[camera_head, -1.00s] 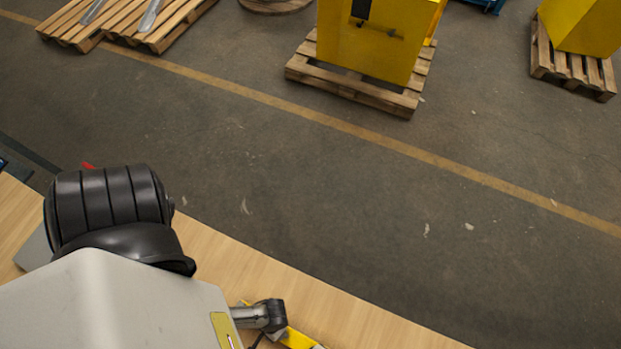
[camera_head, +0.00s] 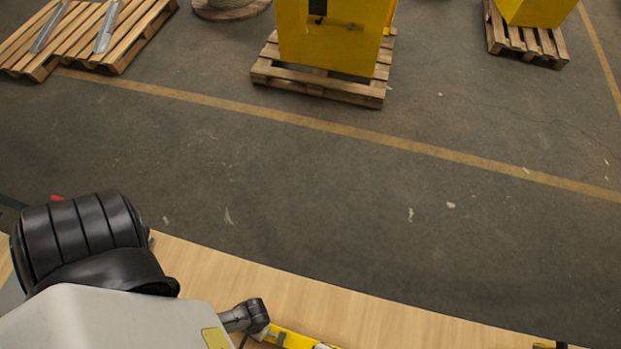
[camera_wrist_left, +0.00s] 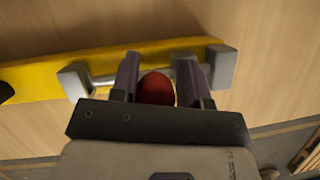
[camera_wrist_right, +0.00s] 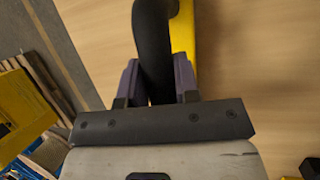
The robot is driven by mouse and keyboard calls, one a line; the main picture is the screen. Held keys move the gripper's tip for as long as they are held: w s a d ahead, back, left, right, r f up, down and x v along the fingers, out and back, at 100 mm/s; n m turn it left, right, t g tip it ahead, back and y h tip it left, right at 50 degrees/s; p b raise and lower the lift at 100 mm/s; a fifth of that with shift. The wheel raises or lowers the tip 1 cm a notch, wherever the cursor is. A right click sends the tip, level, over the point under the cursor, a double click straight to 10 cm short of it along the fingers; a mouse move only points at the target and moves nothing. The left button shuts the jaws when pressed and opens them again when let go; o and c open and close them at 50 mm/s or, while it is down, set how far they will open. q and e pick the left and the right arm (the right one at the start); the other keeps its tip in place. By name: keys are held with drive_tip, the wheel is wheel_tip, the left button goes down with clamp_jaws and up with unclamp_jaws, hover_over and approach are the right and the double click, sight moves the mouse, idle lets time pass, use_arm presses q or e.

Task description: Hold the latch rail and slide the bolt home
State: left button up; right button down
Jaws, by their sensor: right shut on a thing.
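The latch rail is a long yellow bar; it crosses the left wrist view (camera_wrist_left: 40,80) and shows at the bottom of the head view (camera_head: 290,338). Two grey metal brackets (camera_wrist_left: 222,66) stand on it, with a metal bolt rod (camera_wrist_left: 103,80) between them. A red knob (camera_wrist_left: 156,88) sits between the fingers of my left gripper (camera_wrist_left: 158,66), which is open around it. In the right wrist view my right gripper (camera_wrist_right: 155,75) is shut on a black curved handle (camera_wrist_right: 154,40) on the yellow rail (camera_wrist_right: 183,35). My arm hides most of the rail in the head view.
A yellow machine on a pallet (camera_head: 325,85) and other pallets (camera_head: 130,45) stand far off.

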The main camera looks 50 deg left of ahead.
use_arm(q)
drive_tip(key=o, duration=0.3)
use_arm(e)
drive_tip(key=shift+d, duration=0.1)
use_arm(q)
drive_tip(key=shift+o, duration=0.2)
drive_tip(key=shift+r, duration=0.1)
drive_tip(key=v, duration=1.1)
drive_tip(key=shift+r, duration=0.35)
drive_tip(key=shift+w+a, duration=0.1)
drive_tip(key=shift+w, duration=0.05)
use_arm(e)
drive_tip(key=c, duration=0.8)
unclamp_jaws()
